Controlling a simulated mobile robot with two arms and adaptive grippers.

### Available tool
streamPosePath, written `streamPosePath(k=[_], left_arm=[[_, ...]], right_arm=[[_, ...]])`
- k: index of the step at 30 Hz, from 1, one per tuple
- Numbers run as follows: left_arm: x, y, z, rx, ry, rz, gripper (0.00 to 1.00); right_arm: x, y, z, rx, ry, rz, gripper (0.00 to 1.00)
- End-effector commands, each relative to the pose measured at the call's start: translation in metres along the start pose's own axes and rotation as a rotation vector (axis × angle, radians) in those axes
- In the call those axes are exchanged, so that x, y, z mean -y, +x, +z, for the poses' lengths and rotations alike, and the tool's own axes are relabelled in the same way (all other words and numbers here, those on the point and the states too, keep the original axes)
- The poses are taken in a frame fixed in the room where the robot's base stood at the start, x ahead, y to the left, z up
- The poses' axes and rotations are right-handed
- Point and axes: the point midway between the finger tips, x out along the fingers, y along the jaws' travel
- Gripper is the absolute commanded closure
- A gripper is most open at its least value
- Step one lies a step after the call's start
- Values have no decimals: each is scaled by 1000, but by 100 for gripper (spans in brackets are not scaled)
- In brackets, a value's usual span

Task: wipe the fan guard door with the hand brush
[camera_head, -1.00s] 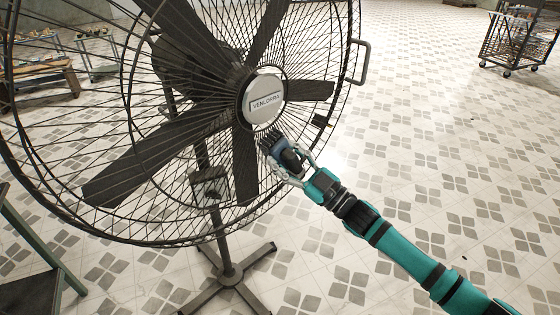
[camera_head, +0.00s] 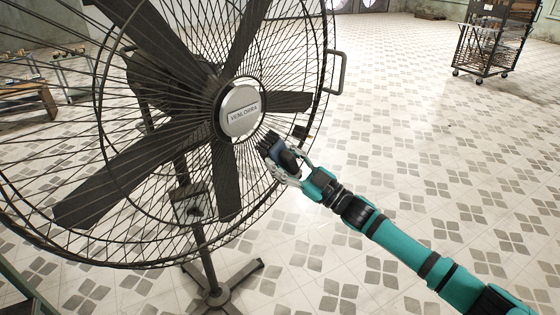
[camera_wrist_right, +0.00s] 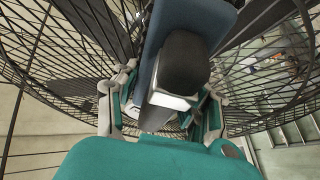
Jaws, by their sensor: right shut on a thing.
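The fan guard door is the round wire guard (camera_head: 108,150) of a large black pedestal fan, with a silver hub badge (camera_head: 241,111) at its centre. My right gripper (camera_head: 284,168) is shut on the hand brush (camera_head: 270,148), which has a blue-grey body and dark bristles. The bristles face the guard just below and right of the badge; I cannot tell whether they touch the wires. In the right wrist view the brush (camera_wrist_right: 160,62) stands between the fingers, with the guard wires (camera_wrist_right: 50,50) behind it. My left gripper is not in view.
A D-shaped handle (camera_head: 342,72) sticks out from the guard's right rim. The fan stands on a cross-shaped base (camera_head: 222,290). A black wheeled cage cart (camera_head: 488,45) stands at the back right. A low wooden bench (camera_head: 30,104) stands at the left. The tiled floor at right is clear.

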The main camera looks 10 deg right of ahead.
Motion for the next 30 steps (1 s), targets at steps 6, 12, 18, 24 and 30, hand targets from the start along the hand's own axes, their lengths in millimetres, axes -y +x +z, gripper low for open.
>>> streamPosePath(k=[6,12,18,24,30], left_arm=[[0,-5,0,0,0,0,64],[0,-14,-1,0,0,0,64],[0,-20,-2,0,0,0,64],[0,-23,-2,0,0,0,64],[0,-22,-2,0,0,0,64]], right_arm=[[-1,-7,-4,0,0,1,83],[-1,-25,-13,0,0,0,83],[-1,-44,-20,0,0,0,83],[0,-55,-24,-2,0,0,83],[0,-55,-24,-3,-1,0,83]])
